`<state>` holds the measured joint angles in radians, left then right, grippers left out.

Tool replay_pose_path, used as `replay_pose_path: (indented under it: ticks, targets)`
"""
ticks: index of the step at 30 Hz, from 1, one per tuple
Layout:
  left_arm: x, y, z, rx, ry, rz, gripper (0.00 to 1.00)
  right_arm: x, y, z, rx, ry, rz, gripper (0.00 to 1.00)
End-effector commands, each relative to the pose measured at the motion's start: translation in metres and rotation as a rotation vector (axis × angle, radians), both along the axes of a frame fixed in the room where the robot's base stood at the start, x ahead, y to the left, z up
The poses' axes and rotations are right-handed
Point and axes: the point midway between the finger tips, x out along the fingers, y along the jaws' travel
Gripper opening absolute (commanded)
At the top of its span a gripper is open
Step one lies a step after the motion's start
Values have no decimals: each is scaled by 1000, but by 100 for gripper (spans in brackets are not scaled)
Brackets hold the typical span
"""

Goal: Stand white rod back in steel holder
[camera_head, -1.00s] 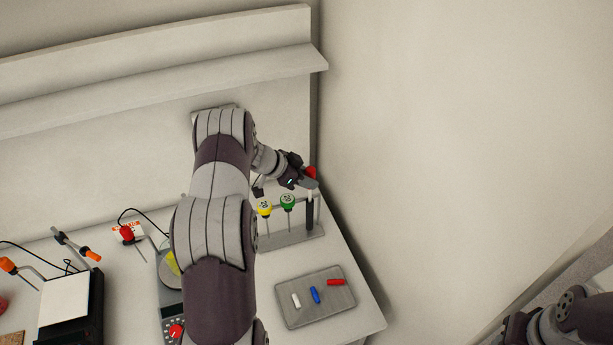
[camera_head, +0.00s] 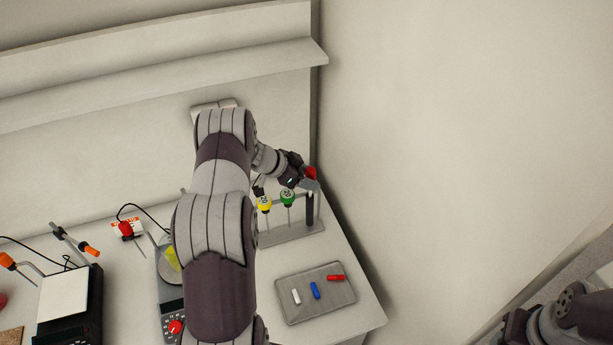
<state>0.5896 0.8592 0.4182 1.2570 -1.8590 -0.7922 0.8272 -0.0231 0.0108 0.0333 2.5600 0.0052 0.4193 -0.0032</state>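The steel holder (camera_head: 291,235) stands at the back right of the table. Yellow-topped (camera_head: 264,203) and green-topped (camera_head: 288,197) thin rods stand upright in it. A dark upright piece (camera_head: 309,211) with a pale upper end is at its right end. My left gripper (camera_head: 302,185) is above the holder's right end, in front of a red top (camera_head: 310,173). Its fingers are small and partly hidden, so I cannot tell what is between them. I cannot make out a long white rod. A short white piece (camera_head: 296,296) lies on the tray. My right gripper is not in view.
The grey tray (camera_head: 330,309) also holds blue (camera_head: 315,291) and red (camera_head: 335,278) pieces. A device with a red knob (camera_head: 176,327) and a black device with a white top (camera_head: 64,296) stand left. The wall is close on the right; a shelf (camera_head: 160,86) runs above.

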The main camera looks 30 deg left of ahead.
Motion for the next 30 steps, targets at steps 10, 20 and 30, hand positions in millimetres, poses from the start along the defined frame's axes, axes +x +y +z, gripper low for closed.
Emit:
replay_pose_path:
  ticks: [10, 20, 30]
  targets:
    - [-2, 2, 1, 1, 0, 1, 64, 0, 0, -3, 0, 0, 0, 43]
    - [-47, 37, 53, 4, -4, 3, 64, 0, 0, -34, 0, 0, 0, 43]
    - [-73, 55, 87, 0, 0, 0, 64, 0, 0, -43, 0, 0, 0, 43]
